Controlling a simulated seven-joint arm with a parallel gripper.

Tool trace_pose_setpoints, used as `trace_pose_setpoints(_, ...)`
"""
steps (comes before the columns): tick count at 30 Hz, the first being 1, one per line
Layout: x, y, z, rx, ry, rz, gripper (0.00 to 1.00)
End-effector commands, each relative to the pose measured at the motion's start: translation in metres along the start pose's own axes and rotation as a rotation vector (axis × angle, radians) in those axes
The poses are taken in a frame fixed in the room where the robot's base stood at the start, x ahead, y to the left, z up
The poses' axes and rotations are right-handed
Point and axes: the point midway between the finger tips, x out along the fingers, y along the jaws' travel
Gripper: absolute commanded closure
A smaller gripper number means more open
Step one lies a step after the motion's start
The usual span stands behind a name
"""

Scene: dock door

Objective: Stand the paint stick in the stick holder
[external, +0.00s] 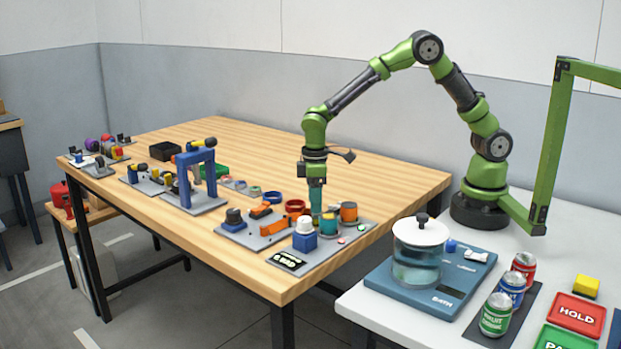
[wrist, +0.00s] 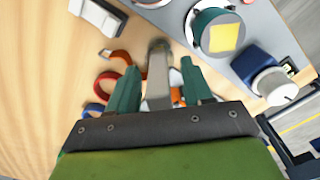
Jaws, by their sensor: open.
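My gripper (external: 316,208) points down over the front part of the wooden table, its teal fingers close to a teal cup (external: 328,223). In the wrist view the two fingers of my gripper (wrist: 158,68) stand apart, open. A grey bar-like piece (wrist: 158,85) shows between them; I cannot tell whether it is the paint stick or whether it touches a finger. No piece can be clearly identified as the stick holder. A blue block with a white cap (external: 304,236) stands on the near grey mat; it also shows in the wrist view (wrist: 266,76).
An orange cylinder (external: 348,212), a red ring (external: 295,206) and a blue ring (external: 272,197) surround my gripper. A blue arch (external: 196,178) stands farther left. A scale with a lidded glass jar (external: 418,262) and several cans are on the white table.

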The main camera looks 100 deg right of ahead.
Motion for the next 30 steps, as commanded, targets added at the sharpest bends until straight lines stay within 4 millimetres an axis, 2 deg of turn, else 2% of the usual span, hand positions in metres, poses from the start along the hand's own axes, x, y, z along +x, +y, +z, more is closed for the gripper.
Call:
trace_pose_setpoints(5, -0.009, 0.000, -0.001, 0.001, 0.003, -0.001, 0.50)
trace_pose_setpoints(8, -0.024, 0.000, -0.001, 0.000, 0.005, 0.001, 0.50)
trace_pose_setpoints(18, -0.096, 0.000, -0.001, 0.000, 0.006, 0.001, 0.50)
trace_pose_setpoints(26, -0.124, 0.000, 0.001, 0.003, 0.006, -0.002, 0.50)
trace_pose_setpoints(30, -0.147, -0.005, 0.017, 0.029, 0.059, -0.026, 0.50)
